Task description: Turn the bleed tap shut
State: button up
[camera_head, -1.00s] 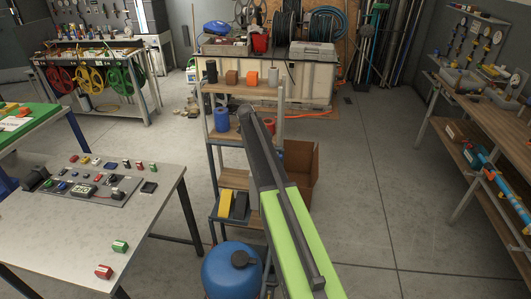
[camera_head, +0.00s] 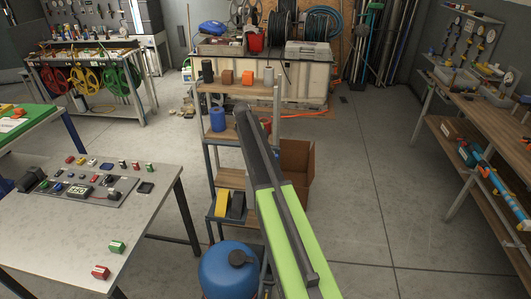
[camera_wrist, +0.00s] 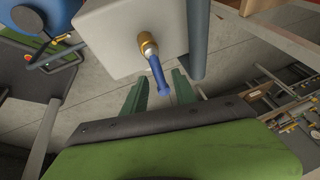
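In the wrist view, the bleed tap is a brass fitting (camera_wrist: 148,45) with a blue lever (camera_wrist: 159,76), on a pale grey box (camera_wrist: 110,40). The lever points down the picture, toward my gripper. My gripper (camera_wrist: 160,80) is open, with one green finger on each side of the lever's end. I cannot tell whether either finger touches it. In the head view my dark and green arm reaches forward over the shelf stand; the gripper and the tap cannot be made out there.
A shelf stand (camera_head: 243,89) with small blocks and a blue tank (camera_head: 229,272) are close to my arm. A bench with a control panel (camera_head: 85,190) stands at left, and a long workbench (camera_head: 490,95) at right.

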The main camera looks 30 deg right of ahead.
jog(key=shift+w+a, duration=0.1)
jog(key=shift+a, duration=0.05)
jog(key=shift+r, duration=0.15)
jog(key=p+v, duration=1.5)
jog(key=v, duration=0.2)
jog(key=shift+p, duration=0.35)
jog(key=shift+r, duration=0.1)
